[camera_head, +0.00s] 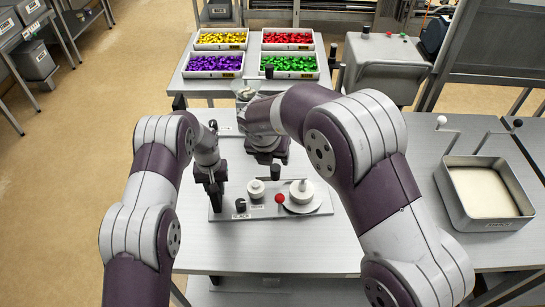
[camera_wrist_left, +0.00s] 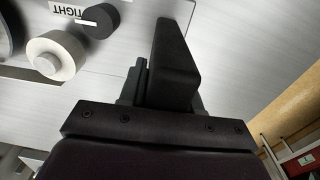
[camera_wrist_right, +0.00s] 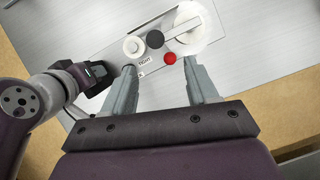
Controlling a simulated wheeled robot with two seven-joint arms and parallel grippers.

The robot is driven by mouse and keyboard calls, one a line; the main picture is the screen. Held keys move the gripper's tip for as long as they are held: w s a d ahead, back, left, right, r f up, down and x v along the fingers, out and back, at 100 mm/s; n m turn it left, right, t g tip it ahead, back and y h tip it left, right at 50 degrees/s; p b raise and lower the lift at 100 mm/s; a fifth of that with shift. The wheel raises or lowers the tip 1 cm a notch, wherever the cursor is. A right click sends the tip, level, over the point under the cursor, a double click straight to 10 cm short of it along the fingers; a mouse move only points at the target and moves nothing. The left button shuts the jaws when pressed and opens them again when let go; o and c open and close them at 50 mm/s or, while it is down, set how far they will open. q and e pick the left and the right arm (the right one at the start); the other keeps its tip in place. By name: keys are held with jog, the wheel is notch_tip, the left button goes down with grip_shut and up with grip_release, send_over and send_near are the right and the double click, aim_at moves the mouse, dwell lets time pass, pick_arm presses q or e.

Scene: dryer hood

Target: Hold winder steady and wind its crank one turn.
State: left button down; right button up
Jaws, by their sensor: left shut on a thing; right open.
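The winder is a grey plate (camera_head: 262,212) on the table, with a white drum (camera_head: 302,193) at its right end. A pale bar (camera_wrist_right: 180,30) runs from the drum to a black crank knob (camera_head: 275,172). A smaller white knob (camera_head: 256,188), a red button (camera_head: 280,198) and a black dial (camera_head: 240,205) also sit on the plate. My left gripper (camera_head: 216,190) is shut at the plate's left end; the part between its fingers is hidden. My right gripper (camera_head: 268,156) is open and empty above the crank knob, pointing down, with its fingers (camera_wrist_right: 162,88) wide apart.
A box with a pale inside (camera_head: 485,192) and cranked handles stands on the table at right. Trays of yellow (camera_head: 221,39), red, purple and green pieces sit on a table behind. The table front (camera_head: 270,250) is clear. My two arms are close together over the winder.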

aim_at(275, 174)
jog(key=s+a+f+n+g+h, duration=0.1)
jog(key=s+a+f+n, duration=0.2)
jog(key=s+f, duration=0.45)
jog(key=s+d+f+n+t+h, duration=0.2)
jog(key=s+d+f+n+h, duration=0.3)
jog(key=f+n, duration=0.5)
jog(key=w+a+r+n+t+y, duration=0.25)
jog(key=n+t, duration=0.35)
jog(key=n, duration=0.5)
jog(key=w+a+r+n+t+y, duration=0.15)
jog(key=w+r+n+t, duration=0.35)
jog(key=n, duration=0.7)
jog(key=shift+t, duration=0.6)
jog(key=w+d, duration=0.1)
jog(key=w, duration=0.2)
jog(key=w+d+f, duration=0.1)
jog(key=w, duration=0.2)
jog(key=w+d, duration=0.1)
jog(key=w, duration=0.2)
jog(key=shift+w+f, duration=0.4)
